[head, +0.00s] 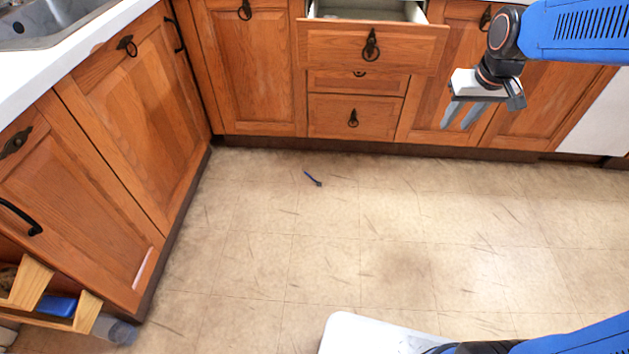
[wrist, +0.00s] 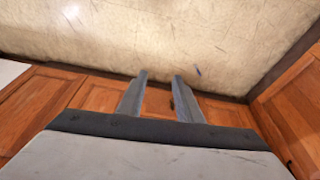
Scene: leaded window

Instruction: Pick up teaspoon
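A small dark blue object (head: 313,179), which looks like the teaspoon, lies on the floor in front of the drawer cabinet. It also shows small in the wrist view (wrist: 198,71), beyond the fingertips and to the right. My gripper (head: 462,116) hangs at the upper right of the head view, pointing down in front of the cabinet doors. In the wrist view its two fingers (wrist: 159,76) are apart with nothing between them. It is well above and to the right of the blue object, not touching it.
The top drawer (head: 373,48) at the back stands open. An open drawer (head: 62,306) at lower left holds a blue item. A grey object (head: 115,330) lies near it. Cabinets line the left and back. The floor (head: 400,240) in the middle is clear.

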